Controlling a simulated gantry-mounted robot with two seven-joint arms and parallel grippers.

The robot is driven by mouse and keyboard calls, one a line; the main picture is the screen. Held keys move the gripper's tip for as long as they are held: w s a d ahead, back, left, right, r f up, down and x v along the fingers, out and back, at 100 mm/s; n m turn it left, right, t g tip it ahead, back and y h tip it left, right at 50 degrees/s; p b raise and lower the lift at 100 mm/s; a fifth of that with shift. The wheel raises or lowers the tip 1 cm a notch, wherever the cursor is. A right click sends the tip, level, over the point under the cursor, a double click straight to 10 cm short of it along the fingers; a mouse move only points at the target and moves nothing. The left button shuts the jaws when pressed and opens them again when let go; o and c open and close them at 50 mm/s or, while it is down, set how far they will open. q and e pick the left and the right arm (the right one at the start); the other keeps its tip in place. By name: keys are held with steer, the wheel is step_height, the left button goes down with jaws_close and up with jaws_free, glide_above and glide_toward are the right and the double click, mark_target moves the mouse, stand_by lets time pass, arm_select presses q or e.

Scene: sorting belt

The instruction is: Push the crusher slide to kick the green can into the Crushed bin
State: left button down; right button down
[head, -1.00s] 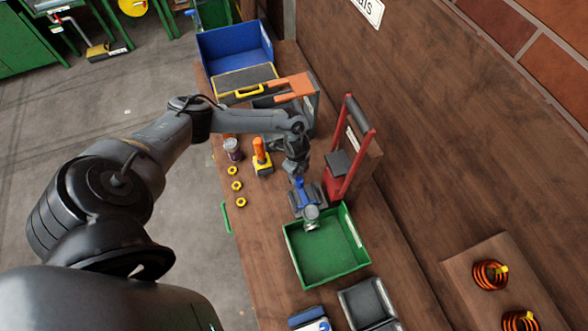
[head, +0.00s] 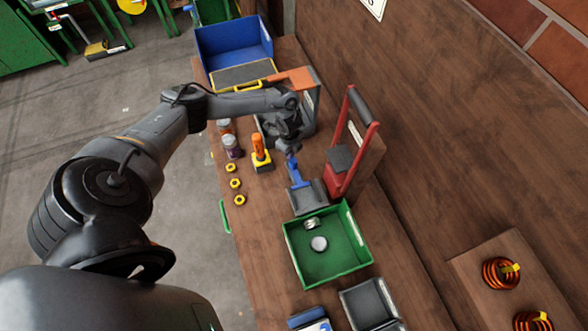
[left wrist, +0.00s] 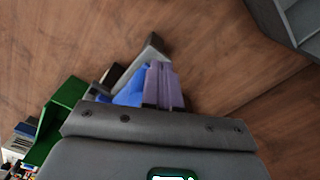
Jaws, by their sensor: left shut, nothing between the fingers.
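The can crusher (head: 340,160) has a red frame and a dark handle. Its blue slide (head: 292,168) and grey base (head: 308,196) reach toward the green bin (head: 296,262); the slide also shows in the left wrist view (left wrist: 130,92). A flattened can with a pale round end (head: 319,243) lies inside the green bin, with another crushed silvery piece (head: 311,223) near the back wall. No green shows clearly on either. My left gripper (head: 291,150) is shut and empty, its fingertips right behind the blue slide; contact is hard to tell. My right gripper is out of view.
A blue bin (head: 232,45) and a toolbox (head: 242,77) stand at the far end. Jars (head: 233,147), an orange-handled tool (head: 260,152) and yellow nuts (head: 235,183) lie left of the crusher. A dark tray (head: 368,305) is in front of the green bin.

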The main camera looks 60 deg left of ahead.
arm_select(q)
step_height(320, 180, up, 8)
steer(key=a+p, duration=0.2)
steer(key=p, duration=0.4)
steer(key=shift+w+a, duration=0.25)
steer(key=shift+a, duration=0.05)
stand_by(0.6)
